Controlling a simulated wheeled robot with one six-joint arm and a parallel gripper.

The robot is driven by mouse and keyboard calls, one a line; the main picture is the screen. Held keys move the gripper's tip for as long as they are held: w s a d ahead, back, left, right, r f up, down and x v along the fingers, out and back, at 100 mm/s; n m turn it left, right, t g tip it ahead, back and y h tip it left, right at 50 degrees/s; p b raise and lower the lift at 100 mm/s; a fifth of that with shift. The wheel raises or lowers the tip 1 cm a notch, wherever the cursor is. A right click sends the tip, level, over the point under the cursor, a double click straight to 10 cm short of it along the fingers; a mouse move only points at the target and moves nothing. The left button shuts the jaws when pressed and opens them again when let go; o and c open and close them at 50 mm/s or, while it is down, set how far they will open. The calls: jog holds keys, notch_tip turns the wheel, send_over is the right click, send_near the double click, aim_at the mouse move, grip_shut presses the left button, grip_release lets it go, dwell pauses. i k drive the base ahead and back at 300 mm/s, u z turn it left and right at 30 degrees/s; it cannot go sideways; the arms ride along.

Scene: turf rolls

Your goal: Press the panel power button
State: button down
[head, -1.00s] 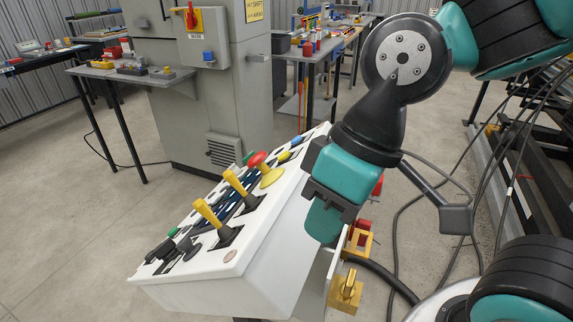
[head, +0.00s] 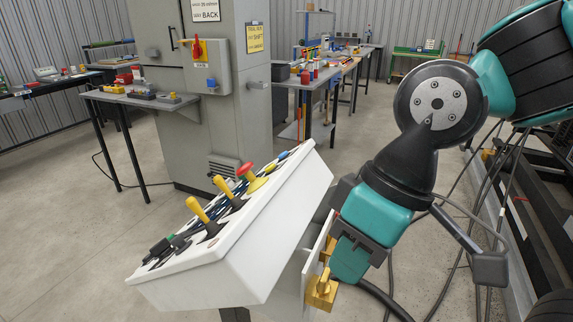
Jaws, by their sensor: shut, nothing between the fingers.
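The white control panel (head: 235,262) stands tilted at the lower middle. The panel's face is seen at a shallow angle, and I cannot tell which control is the power button. My gripper (head: 350,260) is at the right, beside and below the panel's right edge, near the brass fittings (head: 321,289). It is shut and empty, pointing down; its fingertips are hard to make out.
A grey cabinet (head: 215,120) with a red rotary switch (head: 197,49) stands behind the panel. Side tables (head: 140,97) with small parts are at the back left. Black cables (head: 455,232) and a dark frame (head: 540,235) are at the right. Open concrete floor lies left.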

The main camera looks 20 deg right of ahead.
aim_at(273, 166)
jog(key=z, duration=0.65)
jog(key=i, duration=0.6)
jog(key=u, duration=1.6)
